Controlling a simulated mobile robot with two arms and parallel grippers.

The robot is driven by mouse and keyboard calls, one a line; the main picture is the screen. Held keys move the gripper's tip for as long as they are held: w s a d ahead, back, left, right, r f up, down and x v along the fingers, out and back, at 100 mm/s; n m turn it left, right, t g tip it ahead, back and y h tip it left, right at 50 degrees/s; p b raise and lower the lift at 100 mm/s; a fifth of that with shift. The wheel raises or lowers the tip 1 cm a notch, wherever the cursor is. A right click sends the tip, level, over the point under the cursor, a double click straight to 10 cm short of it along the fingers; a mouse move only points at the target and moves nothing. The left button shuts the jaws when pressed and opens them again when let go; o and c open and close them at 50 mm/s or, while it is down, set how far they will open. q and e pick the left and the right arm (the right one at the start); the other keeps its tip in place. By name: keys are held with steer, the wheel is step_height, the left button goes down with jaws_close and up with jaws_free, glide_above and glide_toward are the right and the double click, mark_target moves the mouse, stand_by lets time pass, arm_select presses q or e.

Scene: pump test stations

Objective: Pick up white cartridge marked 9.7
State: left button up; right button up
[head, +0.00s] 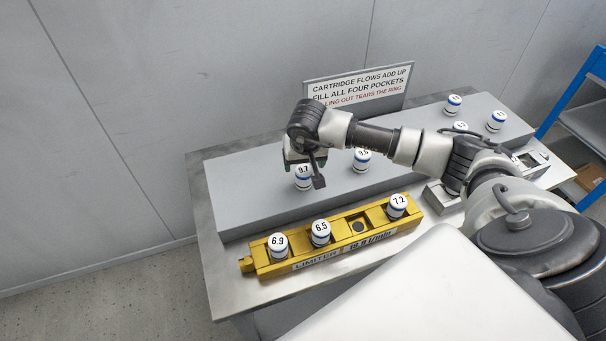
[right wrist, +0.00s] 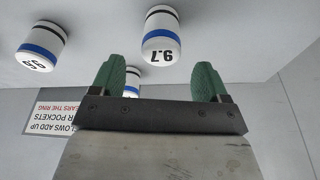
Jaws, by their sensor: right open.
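The white cartridge marked 9.7 (head: 303,180) has a blue band and stands upright on the raised grey shelf, left of a cartridge marked 9.6 (head: 362,162). My right gripper (head: 305,164) is at the 9.7 cartridge and hides part of it in the head view. In the right wrist view, the 9.7 cartridge (right wrist: 161,42) is beyond the open green fingers (right wrist: 160,72), roughly centred between them. Nothing is held. My left gripper is not in view.
A yellow holder (head: 358,247) in front carries cartridges marked 6.9 (head: 278,246), 6.5 (head: 320,233) and 7.2 (head: 397,206), with one empty pocket. A sign (head: 359,86) stands behind the shelf. Several more cartridges (head: 497,121) stand at the right. A blue rack (head: 571,92) is far right.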

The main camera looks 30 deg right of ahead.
mark_target(304, 169)
steer(key=shift+f+p, duration=0.45)
steer(key=shift+f, duration=0.2)
steer(key=p+x, duration=0.1)
steer(key=x, duration=0.2)
steer(key=shift+f, duration=0.3)
steer(key=shift+w+f, duration=0.1)
steer(key=shift+f, duration=0.3)
steer(key=shift+c, duration=0.4)
steer(key=shift+r, duration=0.1)
steer(key=c, duration=1)
